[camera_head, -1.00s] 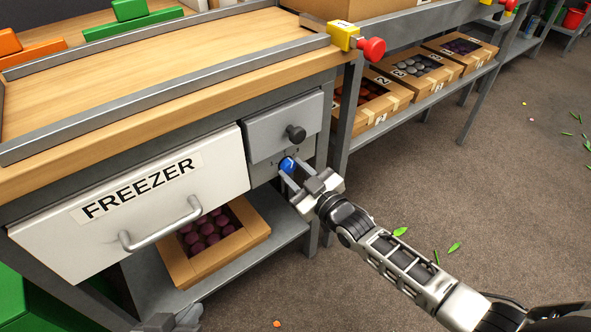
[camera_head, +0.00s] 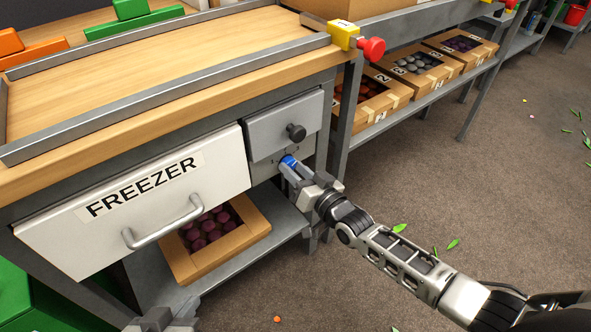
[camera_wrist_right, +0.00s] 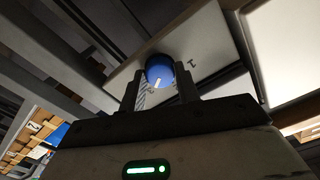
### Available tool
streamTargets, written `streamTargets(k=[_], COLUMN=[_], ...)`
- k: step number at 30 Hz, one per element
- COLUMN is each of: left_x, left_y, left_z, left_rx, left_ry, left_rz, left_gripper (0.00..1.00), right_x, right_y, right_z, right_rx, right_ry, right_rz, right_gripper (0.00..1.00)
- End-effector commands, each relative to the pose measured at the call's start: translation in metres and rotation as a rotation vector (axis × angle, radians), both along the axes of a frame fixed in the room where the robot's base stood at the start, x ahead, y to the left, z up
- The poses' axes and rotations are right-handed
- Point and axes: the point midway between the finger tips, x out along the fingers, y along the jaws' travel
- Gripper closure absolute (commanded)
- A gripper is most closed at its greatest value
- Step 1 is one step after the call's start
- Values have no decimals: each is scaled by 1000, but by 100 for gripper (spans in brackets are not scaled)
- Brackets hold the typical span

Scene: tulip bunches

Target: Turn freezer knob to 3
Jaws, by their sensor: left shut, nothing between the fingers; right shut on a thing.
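The blue freezer knob (camera_head: 289,162) sits on the grey panel below the small drawer, right of the white FREEZER drawer (camera_head: 125,205). My right gripper (camera_head: 291,166) is shut on the knob, one finger on each side. In the right wrist view the knob (camera_wrist_right: 160,71) shows a white pointer mark toward the bottom of the picture, and a "1" is printed on the panel to its right. My left gripper (camera_head: 165,322) is only partly in view at the bottom edge, below the FREEZER drawer, apart from everything.
A grey drawer with a black knob (camera_head: 297,132) is just above the blue knob. The FREEZER drawer's handle (camera_head: 163,224) juts out. A box of dark round items (camera_head: 215,238) stands on the lower shelf.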

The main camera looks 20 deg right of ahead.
Motion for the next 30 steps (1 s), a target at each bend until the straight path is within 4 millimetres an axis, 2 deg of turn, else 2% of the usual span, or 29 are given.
streamTargets(k=[17, 18, 20, 21, 30], left_x=[1, 1, 1, 1, 1], left_y=[0, 0, 0, 0, 0], left_z=[0, 0, 0, 0, 0], left_rx=[1, 1, 0, 0, 2], left_ry=[-2, -2, -2, -1, 1], left_rz=[1, 1, 0, 0, 0], left_gripper=[100, 100, 100, 100, 100], right_x=[-1, -1, -1, -1, -2], right_y=[0, 0, 0, 0, -1], right_z=[-1, -1, -1, -1, 0], right_rx=[37, 37, 37, 37, 35], right_ry=[17, 17, 17, 16, 14], right_rz=[0, 0, 0, 0, 0], right_gripper=[91, 65, 48, 46, 46])
